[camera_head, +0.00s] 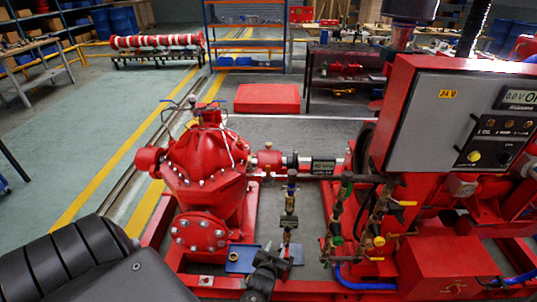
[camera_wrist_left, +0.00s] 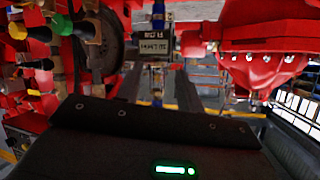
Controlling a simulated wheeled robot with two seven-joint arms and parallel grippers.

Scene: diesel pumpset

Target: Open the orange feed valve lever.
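A small yellow-orange lever (camera_head: 407,203) sticks out to the right from the upright pipework under the grey control box. A yellow fitting (camera_head: 379,241) and another small yellow-orange handle (camera_head: 375,258) sit lower on the same pipework. I cannot tell for sure which is the feed valve lever. My left gripper (camera_head: 277,250) is low in front, between the red pump and this pipework, left of the levers and apart from them. Its two fingers look spread, with nothing clearly held. In the left wrist view, yellow and green fittings (camera_wrist_left: 39,33) show at upper left. My right gripper is out of view.
The red pump (camera_head: 205,165) stands left of the gripper. The grey control box (camera_head: 450,115) overhangs the pipework. A blue hose (camera_head: 355,284) and red base frame lie below.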

